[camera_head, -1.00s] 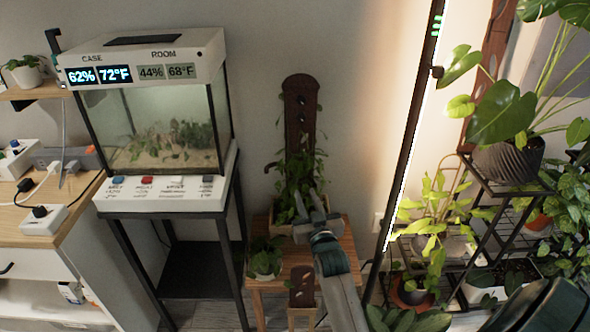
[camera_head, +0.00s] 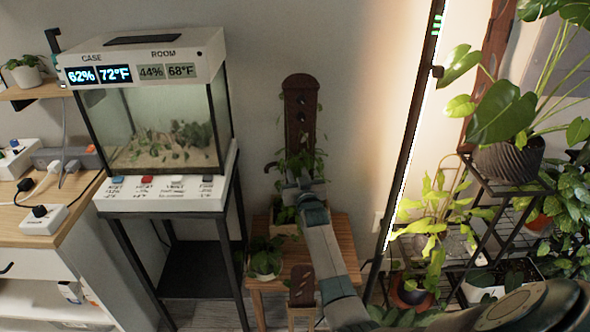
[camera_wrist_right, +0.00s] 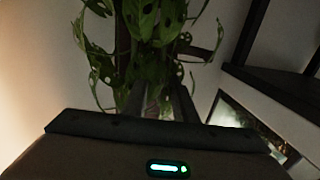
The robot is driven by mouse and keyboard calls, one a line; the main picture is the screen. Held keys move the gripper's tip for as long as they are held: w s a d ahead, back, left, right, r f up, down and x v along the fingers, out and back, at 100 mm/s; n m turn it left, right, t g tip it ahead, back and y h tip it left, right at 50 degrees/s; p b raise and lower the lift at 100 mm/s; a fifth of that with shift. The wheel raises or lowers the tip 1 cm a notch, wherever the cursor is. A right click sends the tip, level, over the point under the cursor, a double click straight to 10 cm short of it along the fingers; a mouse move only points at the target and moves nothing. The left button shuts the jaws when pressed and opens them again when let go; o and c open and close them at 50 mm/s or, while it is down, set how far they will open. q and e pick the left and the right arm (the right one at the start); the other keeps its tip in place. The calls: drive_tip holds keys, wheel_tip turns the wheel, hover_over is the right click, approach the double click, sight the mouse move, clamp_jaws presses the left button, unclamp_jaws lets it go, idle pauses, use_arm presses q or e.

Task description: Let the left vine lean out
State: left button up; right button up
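A dark wooden plank (camera_head: 300,104) with holes stands upright in a planter on a wooden stool. Green vine leaves (camera_head: 308,160) hang around its middle; separate left and right vines cannot be told apart. A small hook shows at the plank's left side. My right gripper (camera_head: 303,185) is in front of the plank's lower part, just below the leaves, and hides part of the plant. In the right wrist view, holed leaves (camera_wrist_right: 150,25) hang close ahead, over the gripper's front. Its fingers are dark and partly covered, so their opening is unclear. My left gripper is not in view.
A glass case (camera_head: 160,125) on a black stand is at left. A small potted plant (camera_head: 264,260) sits on the stool (camera_head: 345,235). A lit lamp pole (camera_head: 412,130) and a black plant rack (camera_head: 500,185) stand at right. Bare wall is behind the plank.

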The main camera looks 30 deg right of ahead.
drive_tip(key=shift+w, duration=0.15)
clamp_jaws()
idle(1.4)
